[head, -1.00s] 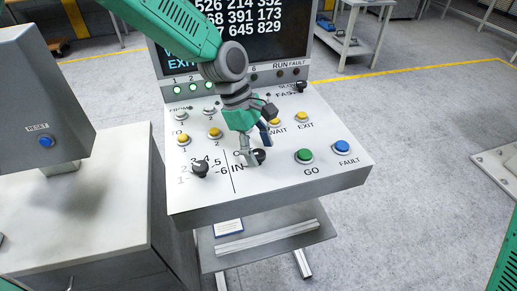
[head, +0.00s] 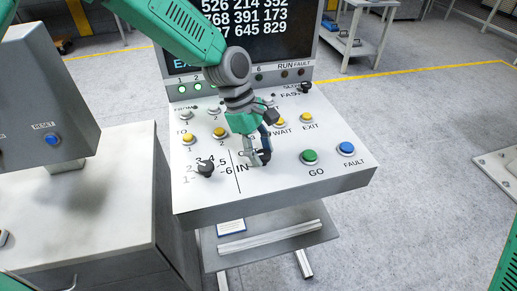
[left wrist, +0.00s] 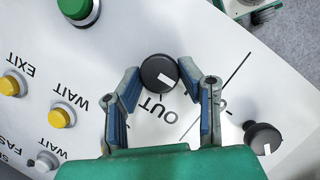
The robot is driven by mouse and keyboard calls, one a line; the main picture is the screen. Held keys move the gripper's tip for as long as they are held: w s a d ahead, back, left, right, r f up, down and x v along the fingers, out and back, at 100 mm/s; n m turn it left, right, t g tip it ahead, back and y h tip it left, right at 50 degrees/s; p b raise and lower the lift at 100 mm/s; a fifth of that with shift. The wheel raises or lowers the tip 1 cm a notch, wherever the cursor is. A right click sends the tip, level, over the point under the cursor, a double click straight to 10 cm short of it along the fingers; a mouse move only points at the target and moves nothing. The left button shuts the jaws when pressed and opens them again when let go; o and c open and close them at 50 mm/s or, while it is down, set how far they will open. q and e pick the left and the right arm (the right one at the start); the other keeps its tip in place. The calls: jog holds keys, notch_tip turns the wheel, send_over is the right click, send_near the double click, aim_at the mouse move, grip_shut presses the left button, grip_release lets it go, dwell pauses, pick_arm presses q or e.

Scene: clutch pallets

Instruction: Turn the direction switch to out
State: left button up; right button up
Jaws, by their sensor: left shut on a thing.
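The direction switch is a black round knob (head: 264,157) beside the IN label on the sloping white panel (head: 340,180). In the left wrist view the knob (left wrist: 154,68) has a white pointer mark, towards the lower right in that picture, and the OUT label lies just below it. My left gripper (head: 258,154) reaches down to the panel, shut on the knob; its blue-padded fingers (left wrist: 171,77) stand on either side of it. In the head view the gripper hides OUT; in the wrist view a finger covers most of IN. My right gripper is not in view.
A numbered black selector knob (head: 206,167) is left of the switch. Green GO (head: 310,157) and blue FAULT (head: 346,149) buttons are to its right. Yellow WAIT (head: 280,121) and EXIT (head: 306,118) buttons lie behind. A grey box with a RESET button (head: 52,139) stands at left.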

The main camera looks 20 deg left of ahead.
pick_arm(q)
jog(key=shift+d+m, duration=0.15)
jog(key=shift+m, duration=0.15)
jog(key=shift+r+m+g+p, duration=0.15)
jog(key=shift+m+g+p, duration=0.35)
jog(key=shift+m+p, duration=0.65)
jog(key=shift+w+m+g+p, duration=0.1)
jog(key=shift+m+g+p, duration=0.35)
jog(key=shift+m, duration=0.4)
jog(key=m+y+p, duration=0.1)
jog(key=m, duration=0.2)
jog(key=shift+d+m+g, duration=0.15)
jog(key=shift+m+g, duration=0.15)
jog(key=shift+g, duration=0.05)
jog(key=shift+m+g+y, duration=0.3)
jog(key=shift+m+y, duration=0.5)
jog(key=shift+m, duration=0.8)
jog(key=shift+f, duration=0.2)
